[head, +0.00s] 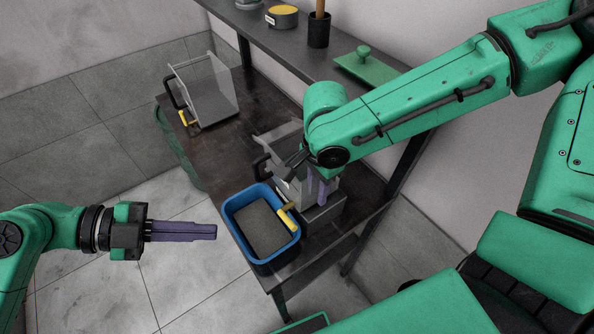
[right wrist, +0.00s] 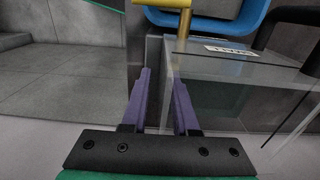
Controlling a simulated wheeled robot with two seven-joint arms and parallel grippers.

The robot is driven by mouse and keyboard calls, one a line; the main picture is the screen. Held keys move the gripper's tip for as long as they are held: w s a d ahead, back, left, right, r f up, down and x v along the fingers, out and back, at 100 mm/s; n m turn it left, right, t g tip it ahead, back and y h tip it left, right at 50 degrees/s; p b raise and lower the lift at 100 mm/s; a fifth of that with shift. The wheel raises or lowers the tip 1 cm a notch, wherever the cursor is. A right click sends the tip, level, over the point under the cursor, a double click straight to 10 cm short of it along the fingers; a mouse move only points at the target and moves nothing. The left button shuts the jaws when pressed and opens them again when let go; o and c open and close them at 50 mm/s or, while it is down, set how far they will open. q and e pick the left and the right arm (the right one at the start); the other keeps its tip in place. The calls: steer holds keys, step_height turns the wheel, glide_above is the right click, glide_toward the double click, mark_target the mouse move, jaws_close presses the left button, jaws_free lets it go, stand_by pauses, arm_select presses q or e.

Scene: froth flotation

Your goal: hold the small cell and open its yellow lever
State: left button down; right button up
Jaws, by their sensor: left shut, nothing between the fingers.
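The small cell (head: 283,178), a clear-walled box on a grey base, stands on the dark table beside the blue tub. My right arm hides part of it. Its yellow lever (head: 287,217) sits over the tub's rim; a yellow bar (right wrist: 170,3) on a brass stem shows at the top of the right wrist view. My right gripper (right wrist: 160,75) points down at the cell, its purple fingers apart. A clear wall edge lies between them, and contact is unclear. My left gripper (head: 216,231) is shut and empty, left of the tub and apart from it.
The blue tub (head: 229,222) holds grey material. A larger clear cell (head: 207,88) stands at the table's far end. A back shelf (head: 290,42) carries a dark cup (head: 319,31), a yellow-topped tin (head: 282,17) and a green lid (head: 366,68).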

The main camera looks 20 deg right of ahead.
steer(key=shift+w, duration=0.1)
steer(key=shift+r, duration=0.1)
step_height(320, 180, up, 12)
steer(key=shift+f, duration=0.1)
stand_by(0.3)
